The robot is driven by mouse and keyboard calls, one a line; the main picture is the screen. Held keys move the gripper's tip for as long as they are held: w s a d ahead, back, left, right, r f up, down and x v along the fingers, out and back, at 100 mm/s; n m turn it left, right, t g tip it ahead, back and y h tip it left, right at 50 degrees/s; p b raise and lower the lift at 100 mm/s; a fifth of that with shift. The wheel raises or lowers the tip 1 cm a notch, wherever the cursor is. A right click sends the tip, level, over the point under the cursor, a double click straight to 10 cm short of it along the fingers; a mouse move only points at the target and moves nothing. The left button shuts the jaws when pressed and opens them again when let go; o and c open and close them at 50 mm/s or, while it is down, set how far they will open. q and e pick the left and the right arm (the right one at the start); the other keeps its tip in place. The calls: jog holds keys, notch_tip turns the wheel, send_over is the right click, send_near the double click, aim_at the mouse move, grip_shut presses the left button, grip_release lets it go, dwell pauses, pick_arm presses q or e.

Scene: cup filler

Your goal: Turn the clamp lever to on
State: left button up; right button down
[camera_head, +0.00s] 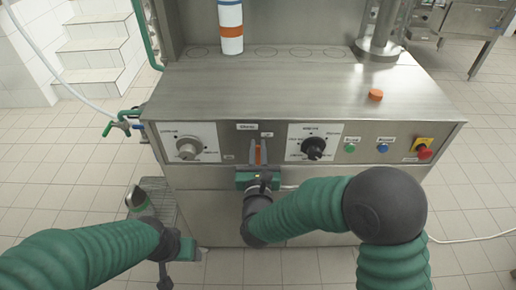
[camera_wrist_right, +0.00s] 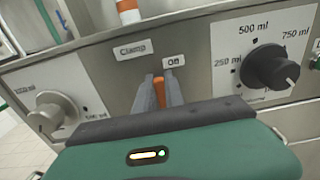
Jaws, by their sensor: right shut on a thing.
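The orange clamp lever (camera_head: 263,153) is on the machine's front panel. In the right wrist view the lever (camera_wrist_right: 158,93) stands between the two grey fingers of my right gripper (camera_wrist_right: 159,92), near the "Clamp" label (camera_wrist_right: 131,50) and the "Off" label (camera_wrist_right: 174,61). My right gripper (camera_head: 257,154) is shut on the lever. Its fingers hide part of the lever and the panel behind. My left gripper (camera_head: 187,250) is low at the left in the head view, away from the lever; its fingers cannot be made out clearly.
A light knob (camera_head: 187,148) is left of the lever and a black volume knob (camera_head: 313,148) is right. Green (camera_head: 350,147) and blue (camera_head: 382,147) buttons and a red emergency stop (camera_head: 424,152) are farther right. An orange cap (camera_head: 375,95) lies on the steel top.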

jog(key=shift+a+n, duration=0.15)
jog(key=shift+n, duration=0.15)
jog(key=a+n+b, duration=0.1)
jog(key=n, duration=0.1)
jog(key=a+f+n+b, duration=0.1)
jog(key=n, duration=0.1)
jog(key=a+n+b, duration=0.1)
jog(key=n, duration=0.2)
jog(key=shift+s+f+b, duration=0.1)
jog(key=shift+f+b, duration=0.1)
jog(key=shift+b, duration=0.2)
jog(key=n, duration=0.1)
jog(key=n+b, duration=0.1)
jog(key=shift+a+f+n, duration=0.35)
jog(key=shift+f+n, duration=0.05)
jog(key=n, duration=0.1)
jog(key=f+n, duration=0.1)
jog(key=n, duration=0.1)
jog(key=a+n+b, duration=0.1)
jog(key=shift+f, duration=0.3)
jog(key=shift+f+n+b, duration=0.15)
jog(key=shift+f+n, duration=0.2)
jog(key=shift+n, duration=0.55)
jog(key=shift+f+n+b, duration=0.15)
jog(key=shift+f+n, duration=0.2)
jog(key=shift+n, duration=0.55)
jog(key=shift+f, duration=0.1)
